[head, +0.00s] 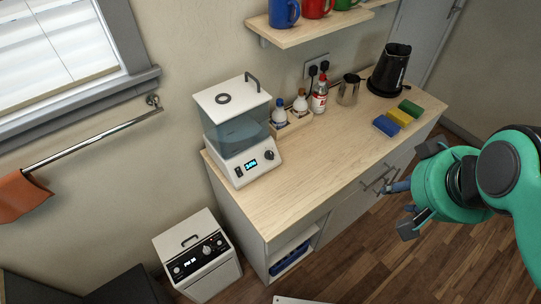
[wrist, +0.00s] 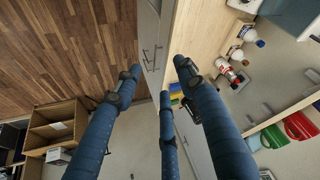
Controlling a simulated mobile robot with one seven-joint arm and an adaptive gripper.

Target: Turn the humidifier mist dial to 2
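The humidifier (head: 237,128) stands on the left part of the wooden counter in the head view. It has a white base, a blue translucent tank and a white lid with a handle. Its front has a small lit display (head: 251,164), a dark switch (head: 239,173) and a dark round dial (head: 269,155). The dial's marks are too small to read. My gripper (head: 398,188) is in front of the counter's right part, well apart from the humidifier. In the wrist view its blue fingers (wrist: 157,82) are spread, with nothing between them.
The wooden counter (head: 300,165) holds bottles (head: 319,97), a metal pitcher (head: 348,89), a black kettle (head: 389,70) and sponges (head: 400,117). A shelf (head: 325,28) with mugs hangs above. A white appliance (head: 200,262) with knobs stands on the floor. The counter's front strip is clear.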

